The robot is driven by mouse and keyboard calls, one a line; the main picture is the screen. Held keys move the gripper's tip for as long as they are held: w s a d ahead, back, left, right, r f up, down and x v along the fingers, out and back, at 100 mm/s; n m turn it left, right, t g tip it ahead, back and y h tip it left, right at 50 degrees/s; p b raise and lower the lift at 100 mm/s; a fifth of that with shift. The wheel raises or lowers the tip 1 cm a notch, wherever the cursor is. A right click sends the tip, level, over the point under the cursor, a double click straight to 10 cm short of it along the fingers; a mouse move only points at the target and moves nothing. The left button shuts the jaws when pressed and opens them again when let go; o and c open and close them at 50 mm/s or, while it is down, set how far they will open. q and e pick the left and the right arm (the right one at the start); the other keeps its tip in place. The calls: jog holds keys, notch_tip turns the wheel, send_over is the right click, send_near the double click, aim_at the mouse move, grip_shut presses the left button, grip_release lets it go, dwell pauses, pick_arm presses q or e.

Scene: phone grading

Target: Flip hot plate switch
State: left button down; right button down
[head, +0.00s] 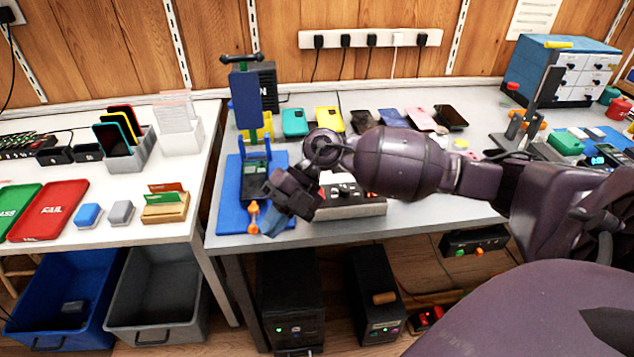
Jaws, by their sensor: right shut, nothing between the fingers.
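A low grey-white box (358,211) with dark controls on its top sits near the front edge of the bench, partly hidden behind my right arm. It looks like the hot plate, but I cannot make out which part is its switch. My right gripper (270,222) is at the left of this box, over the front of the blue mat, pointing down and left. It is shut and empty. I cannot tell whether it touches anything. My left gripper is out of view.
Several phones lie behind my arm. A white table with a red tray (48,208) stands at left, with bins (160,290) below.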

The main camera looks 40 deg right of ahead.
jog(key=w+d+r+h, duration=0.3)
jog(key=w+d+h, duration=0.15)
jog(key=d, duration=0.35)
notch_tip(320, 180, up, 7)
jog(key=m+t+h, duration=0.1)
jog(key=m+h, duration=0.1)
jog(key=h, duration=0.4)
send_over(319, 190)
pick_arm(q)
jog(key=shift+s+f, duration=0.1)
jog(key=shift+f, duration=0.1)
pick_arm(e)
jog(key=shift+w+f, duration=0.1)
jog(key=shift+f, duration=0.1)
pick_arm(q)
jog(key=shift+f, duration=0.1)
